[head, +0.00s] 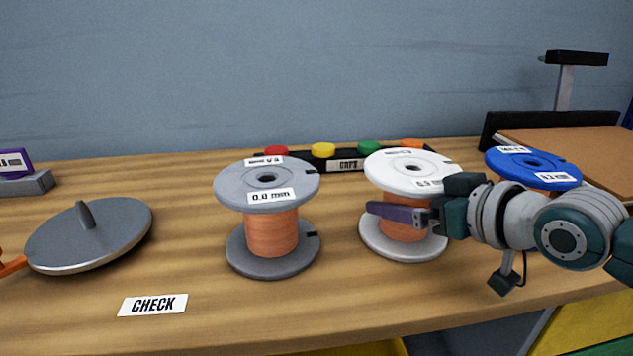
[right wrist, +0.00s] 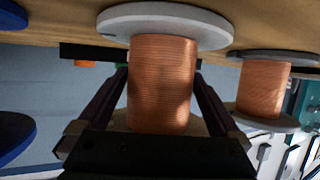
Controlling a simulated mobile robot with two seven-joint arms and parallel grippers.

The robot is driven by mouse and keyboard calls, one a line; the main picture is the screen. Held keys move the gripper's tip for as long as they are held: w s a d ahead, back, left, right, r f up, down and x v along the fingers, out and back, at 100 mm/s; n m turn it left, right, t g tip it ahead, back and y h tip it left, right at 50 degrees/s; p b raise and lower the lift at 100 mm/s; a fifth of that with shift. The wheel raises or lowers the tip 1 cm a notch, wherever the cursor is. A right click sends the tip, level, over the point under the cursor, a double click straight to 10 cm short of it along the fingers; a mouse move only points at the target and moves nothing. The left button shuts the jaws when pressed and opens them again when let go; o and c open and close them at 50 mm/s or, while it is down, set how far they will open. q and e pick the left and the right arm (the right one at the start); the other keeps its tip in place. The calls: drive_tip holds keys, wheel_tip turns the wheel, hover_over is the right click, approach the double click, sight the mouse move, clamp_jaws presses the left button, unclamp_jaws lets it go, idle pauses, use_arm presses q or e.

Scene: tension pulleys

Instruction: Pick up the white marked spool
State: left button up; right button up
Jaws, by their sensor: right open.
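The white spool (head: 412,168), wound with copper wire, stands upright on the bench right of centre, with printed labels on its top flange. My right gripper (head: 398,212) reaches in from the right at the height of the wire core, one finger crossing in front of it. The right wrist view, upside down, shows the copper core (right wrist: 162,85) between the two open fingers, with a small gap on each side. The other finger is hidden behind the spool in the head view. My left gripper is out of view.
A grey spool (head: 270,187) stands to the left and a blue spool (head: 533,166) to the right, partly behind my arm. A rack with coloured caps (head: 345,164) lies behind. A tilted grey disc (head: 90,240) and a CHECK label (head: 153,305) are at left.

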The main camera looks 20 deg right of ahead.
clamp_jaws()
drive_tip(key=shift+r, duration=0.15)
idle(0.8)
